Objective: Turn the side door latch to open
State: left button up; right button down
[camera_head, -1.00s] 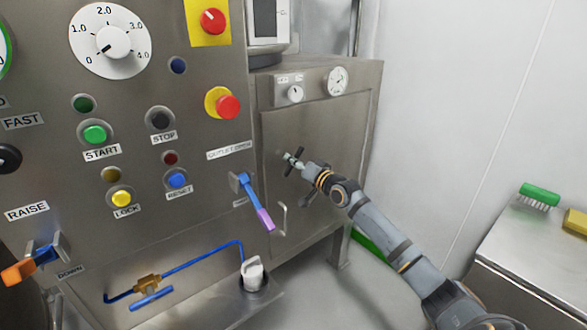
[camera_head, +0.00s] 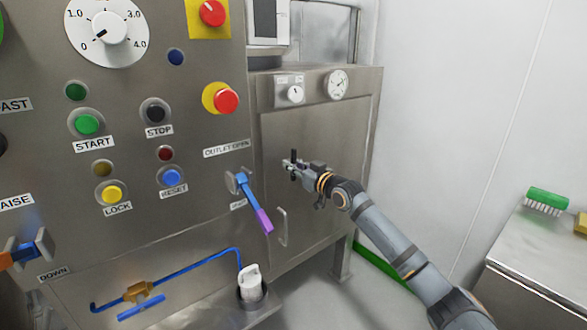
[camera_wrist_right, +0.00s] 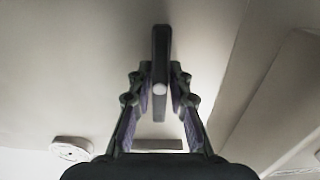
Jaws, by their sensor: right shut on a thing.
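The side door (camera_head: 335,135) is a grey steel panel on the cabinet right of the control panel, and it looks closed. Its latch (camera_head: 293,156) is a small dark bar near the door's left edge, standing about upright. My right gripper (camera_head: 291,166) reaches in from the right and is at the latch. In the right wrist view the latch (camera_wrist_right: 160,45) is a dark upright bar, and the fingers of my right gripper (camera_wrist_right: 161,85) are closed on it from both sides. The fingers partly hide the latch in the head view. My left gripper is not in view.
A door handle (camera_head: 283,226) sits below the latch. A blue lever with purple grip (camera_head: 252,200) projects from the control panel to the left. A dial (camera_head: 296,94) and gauge (camera_head: 336,84) are above the door. A steel table (camera_head: 535,255) with a green brush (camera_head: 546,200) stands right.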

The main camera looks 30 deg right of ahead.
aim_at(286, 132)
dwell(0.3)
jog(key=c, duration=1.2)
grip_release()
notch_tip(286, 132, up, 10)
jog(key=shift+f, duration=0.1)
